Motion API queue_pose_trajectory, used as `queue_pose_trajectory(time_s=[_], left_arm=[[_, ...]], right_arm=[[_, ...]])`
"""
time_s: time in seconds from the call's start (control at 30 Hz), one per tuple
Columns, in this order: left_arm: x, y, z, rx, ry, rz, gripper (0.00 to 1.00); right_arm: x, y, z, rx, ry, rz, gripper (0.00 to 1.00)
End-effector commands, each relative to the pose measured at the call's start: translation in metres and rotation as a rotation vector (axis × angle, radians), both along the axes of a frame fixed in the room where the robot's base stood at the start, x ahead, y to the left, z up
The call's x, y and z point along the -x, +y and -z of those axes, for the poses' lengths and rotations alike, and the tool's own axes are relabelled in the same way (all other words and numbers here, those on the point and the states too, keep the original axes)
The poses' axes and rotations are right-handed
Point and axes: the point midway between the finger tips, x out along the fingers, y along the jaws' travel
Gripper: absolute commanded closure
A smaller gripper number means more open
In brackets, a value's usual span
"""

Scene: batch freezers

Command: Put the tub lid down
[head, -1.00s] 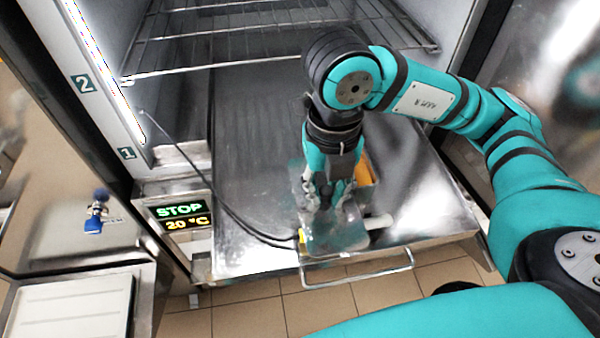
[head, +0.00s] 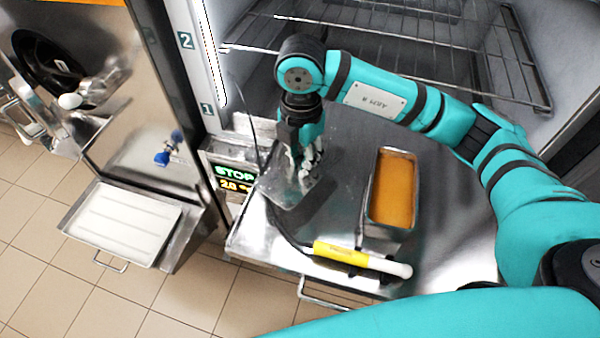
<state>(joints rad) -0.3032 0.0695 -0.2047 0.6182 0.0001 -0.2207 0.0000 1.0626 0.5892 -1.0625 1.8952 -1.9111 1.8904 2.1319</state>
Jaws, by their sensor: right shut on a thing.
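My right gripper (head: 304,168) is shut on the tub lid (head: 287,192), a thin grey, shiny plate that hangs below the fingers. The lid is over the left part of the steel drawer shelf (head: 452,240); whether it touches the metal I cannot tell. The open steel tub (head: 378,233), with orange content (head: 394,190), stands to the right of the lid, clear of it. My left gripper is not in view.
A yellow probe (head: 340,254) with a white end lies in front of the tub, its black cable running left past the lid. The cabinet with wire racks (head: 400,40) is behind. A white tray (head: 125,222) stands at left.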

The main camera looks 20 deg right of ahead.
Motion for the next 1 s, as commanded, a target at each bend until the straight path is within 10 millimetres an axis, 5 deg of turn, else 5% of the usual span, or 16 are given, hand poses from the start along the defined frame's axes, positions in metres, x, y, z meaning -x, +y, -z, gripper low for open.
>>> queue_pose_trajectory(time_s=[0.2, 0.53, 0.83, 0.87, 1.0], left_arm=[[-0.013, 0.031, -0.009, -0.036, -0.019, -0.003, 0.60], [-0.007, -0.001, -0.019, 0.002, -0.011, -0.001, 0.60], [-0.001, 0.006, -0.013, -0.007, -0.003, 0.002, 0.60], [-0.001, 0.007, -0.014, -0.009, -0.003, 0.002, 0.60], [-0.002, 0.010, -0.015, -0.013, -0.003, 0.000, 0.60]], right_arm=[[0.000, -0.001, 0.022, 0.001, 0.001, 0.000, 1.00], [0.000, -0.001, 0.058, 0.001, -0.001, -0.002, 1.00], [0.000, -0.001, 0.063, 0.000, -0.001, -0.002, 1.00], [0.000, -0.001, 0.062, 0.000, -0.002, -0.002, 0.82], [0.000, -0.001, 0.061, 0.000, -0.001, -0.003, 0.64]])
